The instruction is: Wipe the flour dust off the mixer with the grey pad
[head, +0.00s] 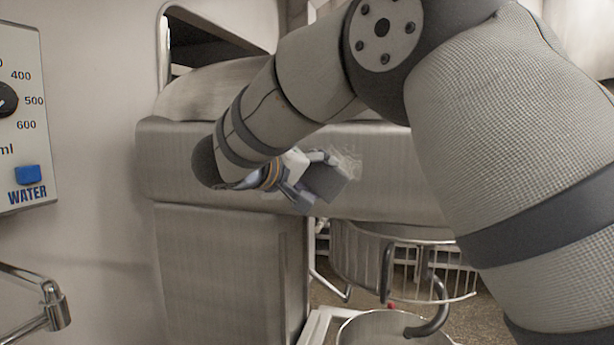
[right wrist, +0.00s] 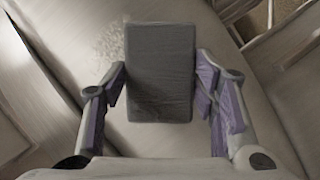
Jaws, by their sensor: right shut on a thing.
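The mixer (head: 225,240) is a large steel machine with a broad horizontal head (head: 395,190). My right gripper (head: 315,178) is in front of the head's side face, shut on the grey pad (head: 328,187). In the right wrist view the pad (right wrist: 160,72) sits between the two fingers of the gripper (right wrist: 160,95). A pale patch of flour dust (head: 347,162) shows on the mixer head just up and right of the pad. The dust also shows in the right wrist view (right wrist: 110,45), left of the pad. Contact between pad and mixer is hard to tell. My left gripper is out of view.
A wire bowl guard (head: 460,275), a dough hook (head: 432,318) and a steel bowl (head: 375,330) are below the mixer head. A water meter panel (head: 22,115) is on the left wall, with a metal tap (head: 55,308) below it.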

